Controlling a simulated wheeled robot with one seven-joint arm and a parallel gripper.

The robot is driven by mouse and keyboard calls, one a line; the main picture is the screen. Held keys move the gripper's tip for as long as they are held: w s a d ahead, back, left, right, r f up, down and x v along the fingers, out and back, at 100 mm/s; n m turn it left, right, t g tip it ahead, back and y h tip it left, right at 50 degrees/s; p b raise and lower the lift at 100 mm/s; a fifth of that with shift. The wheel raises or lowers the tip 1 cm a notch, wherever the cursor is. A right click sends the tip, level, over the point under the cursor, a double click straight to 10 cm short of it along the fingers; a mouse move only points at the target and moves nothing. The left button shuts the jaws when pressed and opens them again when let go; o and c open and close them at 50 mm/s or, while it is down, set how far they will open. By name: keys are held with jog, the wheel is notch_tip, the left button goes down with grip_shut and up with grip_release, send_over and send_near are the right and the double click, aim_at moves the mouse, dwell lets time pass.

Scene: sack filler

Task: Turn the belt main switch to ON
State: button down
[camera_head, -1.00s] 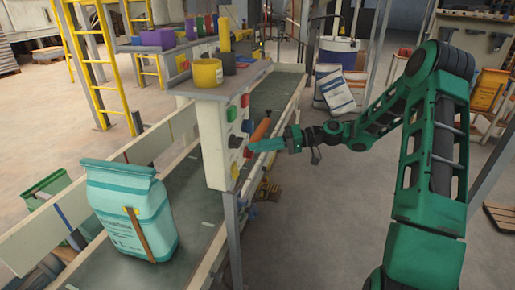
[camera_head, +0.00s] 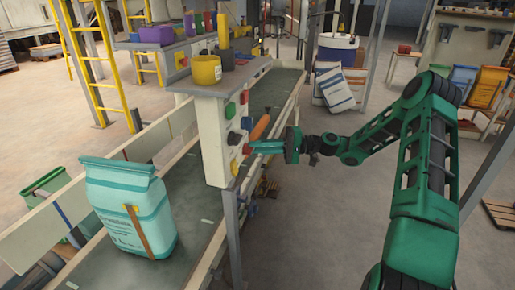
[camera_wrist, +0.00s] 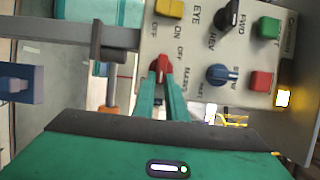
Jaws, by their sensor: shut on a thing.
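The control panel (camera_head: 212,140) stands over the belt as an upright pale post with coloured buttons and knobs. A red switch knob (camera_wrist: 161,66) on its face has ON and OFF lettering beside it; its small caption is too blurred to read fully. It also shows on the panel in the head view (camera_head: 247,149). My gripper (camera_wrist: 162,80) has its two green fingers closed on the red knob, one on each side. In the head view, my gripper (camera_head: 255,147) reaches the panel from the right. I cannot tell exactly which mark the knob points to.
In the wrist view, a blue knob (camera_wrist: 222,75), a black knob (camera_wrist: 230,14), a red button (camera_wrist: 261,81), a green button (camera_wrist: 269,27) and a yellow button (camera_wrist: 169,8) sit nearby. A teal sack (camera_head: 128,205) stands on the belt. Open floor lies right of the belt.

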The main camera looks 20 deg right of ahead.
jog(key=shift+w+a, duration=0.15)
jog(key=shift+a, duration=0.05)
jog(key=c, duration=1.8)
grip_release()
jog(key=shift+f, duration=0.1)
jog(key=v, duration=1)
jog(key=shift+d, duration=0.35)
jog(key=shift+a, duration=0.1)
